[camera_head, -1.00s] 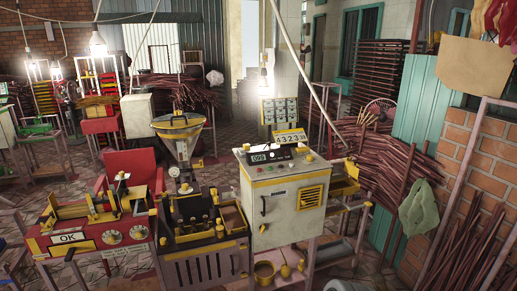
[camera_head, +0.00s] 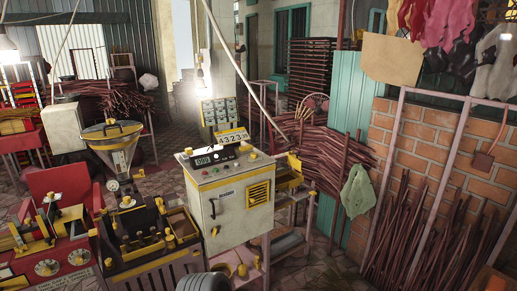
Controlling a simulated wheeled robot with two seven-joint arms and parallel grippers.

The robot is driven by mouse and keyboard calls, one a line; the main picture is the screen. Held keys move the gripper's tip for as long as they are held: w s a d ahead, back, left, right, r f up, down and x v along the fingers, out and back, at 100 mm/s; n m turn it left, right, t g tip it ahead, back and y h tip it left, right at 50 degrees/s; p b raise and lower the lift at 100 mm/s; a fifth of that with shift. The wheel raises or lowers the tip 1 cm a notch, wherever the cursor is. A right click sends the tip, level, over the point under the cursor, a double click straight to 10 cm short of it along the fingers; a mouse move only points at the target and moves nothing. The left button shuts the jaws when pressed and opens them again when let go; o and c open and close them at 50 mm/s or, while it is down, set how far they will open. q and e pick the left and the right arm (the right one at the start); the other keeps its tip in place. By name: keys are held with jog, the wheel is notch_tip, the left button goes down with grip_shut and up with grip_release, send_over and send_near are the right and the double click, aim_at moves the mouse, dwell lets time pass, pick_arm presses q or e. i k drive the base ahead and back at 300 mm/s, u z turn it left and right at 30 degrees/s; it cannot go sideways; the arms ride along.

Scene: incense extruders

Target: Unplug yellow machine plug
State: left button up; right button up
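A cream machine cabinet with yellow trim (camera_head: 230,195) stands in the middle, with a small display, buttons and a yellow vent. To its left is a dark machine with yellow parts (camera_head: 150,230), with a metal funnel with a yellow rim (camera_head: 112,140) behind it. I cannot make out a plug or which machine is the yellow one. Neither of my grippers is in view.
A red machine (camera_head: 50,258) stands at the lower left. A panel of small meters (camera_head: 220,111) is behind the cabinet. Bundles of brown sticks (camera_head: 420,240) lean on the brick wall at right. A green cloth (camera_head: 357,192) hangs there. Some paved floor (camera_head: 335,268) shows at the bottom.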

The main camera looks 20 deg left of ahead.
aim_at(188, 151)
jog(key=z, duration=0.2)
jog(key=i, duration=2.25)
jog(key=u, duration=3.2)
